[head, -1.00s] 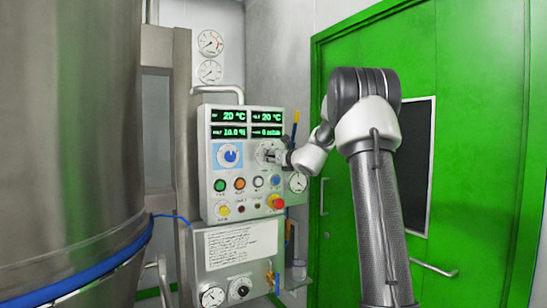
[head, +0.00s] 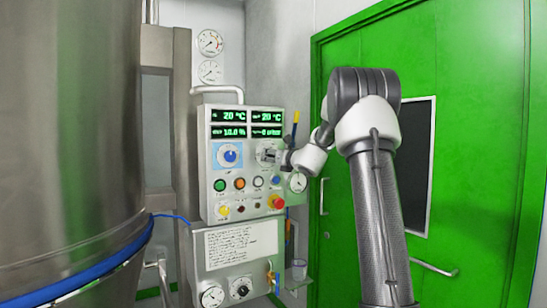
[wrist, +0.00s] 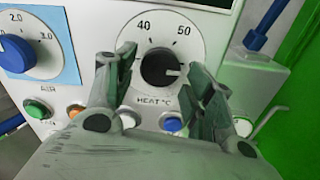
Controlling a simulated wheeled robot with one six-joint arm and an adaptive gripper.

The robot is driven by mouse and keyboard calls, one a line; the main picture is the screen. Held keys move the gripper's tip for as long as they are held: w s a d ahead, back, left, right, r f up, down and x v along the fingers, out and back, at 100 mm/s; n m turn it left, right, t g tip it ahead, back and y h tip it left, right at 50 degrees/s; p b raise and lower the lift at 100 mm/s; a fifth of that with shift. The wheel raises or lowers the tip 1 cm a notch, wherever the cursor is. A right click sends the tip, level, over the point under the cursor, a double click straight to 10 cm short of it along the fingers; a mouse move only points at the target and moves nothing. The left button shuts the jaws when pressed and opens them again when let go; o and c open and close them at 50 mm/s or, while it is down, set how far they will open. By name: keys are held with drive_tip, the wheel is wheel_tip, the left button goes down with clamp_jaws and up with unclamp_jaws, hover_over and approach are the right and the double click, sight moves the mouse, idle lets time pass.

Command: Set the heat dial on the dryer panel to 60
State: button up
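The dryer panel (head: 213,203) is a pale box with green displays. Its heat dial (wrist: 158,50) is a white disc marked "HEAT °C" with a black knob (wrist: 158,72). The numbers 40 and 50 show along its top; other numbers are hidden or unreadable. The knob's white pointer mark points right, towards my right finger, past the 50. In the head view my gripper (head: 277,156) is at the dial and partly covers it. In the wrist view my gripper (wrist: 161,66) is open, with one finger either side of the knob and small gaps visible.
The blue-backed air dial (head: 230,155) is left of the heat dial. A steel vessel (head: 70,140) fills the left; a green door (head: 440,190) stands right.

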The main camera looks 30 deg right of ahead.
drive_tip(key=shift+r, duration=0.15)
drive_tip(key=shift+s, duration=0.1)
drive_tip(key=s, duration=1.1)
drive_tip(key=shift+s+d, duration=0.2)
drive_tip(key=shift+s, duration=0.2)
